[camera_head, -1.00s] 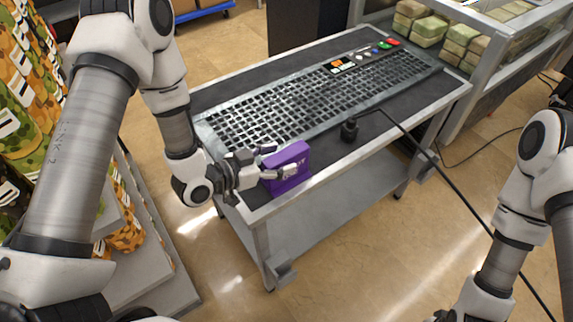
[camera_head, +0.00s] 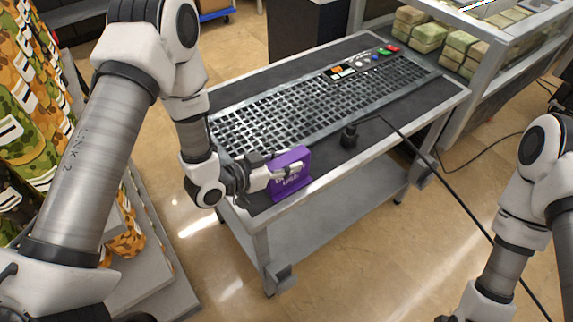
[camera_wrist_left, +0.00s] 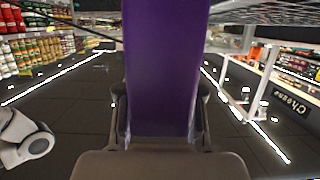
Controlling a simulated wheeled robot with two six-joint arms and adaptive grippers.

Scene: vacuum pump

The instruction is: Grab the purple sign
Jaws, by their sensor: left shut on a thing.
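The purple sign (camera_head: 289,185) stands at the near left corner of the table, with pale lettering on its front face. My left gripper (camera_head: 287,168) comes in from the left and is shut on the sign, with one finger across its front face. In the left wrist view the purple sign (camera_wrist_left: 165,65) fills the middle, between the two fingers of the left gripper (camera_wrist_left: 160,105). The far finger is mostly hidden in the head view. My right arm shows at the lower right, but its fingers are outside the picture.
The table (camera_head: 330,168) carries a metal grid (camera_head: 300,115) and a control panel with coloured buttons (camera_head: 375,57). A black plug (camera_head: 349,136) with a cable lies near the front edge. Shelves with camouflage bags (camera_head: 30,130) stand at the left.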

